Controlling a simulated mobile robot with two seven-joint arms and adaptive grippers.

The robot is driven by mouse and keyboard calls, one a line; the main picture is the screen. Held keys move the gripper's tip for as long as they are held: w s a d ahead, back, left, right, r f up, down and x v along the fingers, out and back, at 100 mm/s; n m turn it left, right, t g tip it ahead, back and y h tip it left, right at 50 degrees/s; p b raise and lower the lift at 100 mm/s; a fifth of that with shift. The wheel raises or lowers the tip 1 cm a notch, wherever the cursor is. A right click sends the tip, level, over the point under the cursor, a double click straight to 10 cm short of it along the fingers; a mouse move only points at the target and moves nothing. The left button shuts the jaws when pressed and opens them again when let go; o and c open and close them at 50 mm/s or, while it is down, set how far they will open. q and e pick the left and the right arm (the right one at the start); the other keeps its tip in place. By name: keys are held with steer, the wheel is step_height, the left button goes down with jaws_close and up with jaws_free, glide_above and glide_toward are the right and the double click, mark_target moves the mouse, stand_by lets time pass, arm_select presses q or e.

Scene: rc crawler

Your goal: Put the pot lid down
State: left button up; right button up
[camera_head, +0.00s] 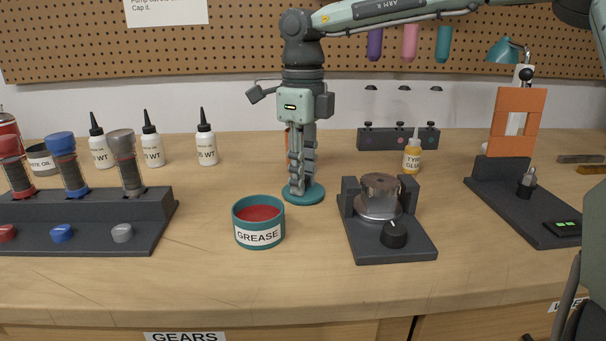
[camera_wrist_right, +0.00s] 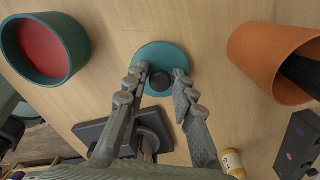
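The teal pot lid (camera_head: 292,195) is a flat round disc lying level, apparently on the bench, behind and right of the open grease pot (camera_head: 259,237). In the right wrist view the lid (camera_wrist_right: 160,50) shows its dark round knob (camera_wrist_right: 160,82). My right gripper (camera_head: 302,190) points straight down over the lid. Its fingertips (camera_wrist_right: 161,77) stand apart on either side of the knob, with a small gap visible. The teal pot (camera_wrist_right: 72,38) with red grease has no lid on it.
A dark fixture (camera_head: 390,248) holding a metal part stands to the right. An orange cup (camera_wrist_right: 262,62) is close behind the lid. A damper rack (camera_head: 110,237) is at left, bottles (camera_head: 206,148) behind, a glue bottle (camera_head: 412,158) at back right. The front bench strip is clear.

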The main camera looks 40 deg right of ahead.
steer(key=shift+o, duration=1)
arm_select(q)
steer(key=shift+s+a+f, duration=0.1)
steer(key=shift+s+f, duration=0.05)
steer(key=shift+s, duration=0.1)
arm_select(e)
steer(key=shift+r, duration=0.1)
steer(key=shift+w+r, duration=0.1)
steer(key=shift+r, duration=0.85)
arm_select(q)
steer(key=shift+s+a+f, duration=0.1)
steer(key=shift+s+f, duration=0.15)
steer(key=shift+f, duration=0.25)
arm_select(e)
step_height(320, 180, up, 10)
steer(key=shift+r, duration=0.1)
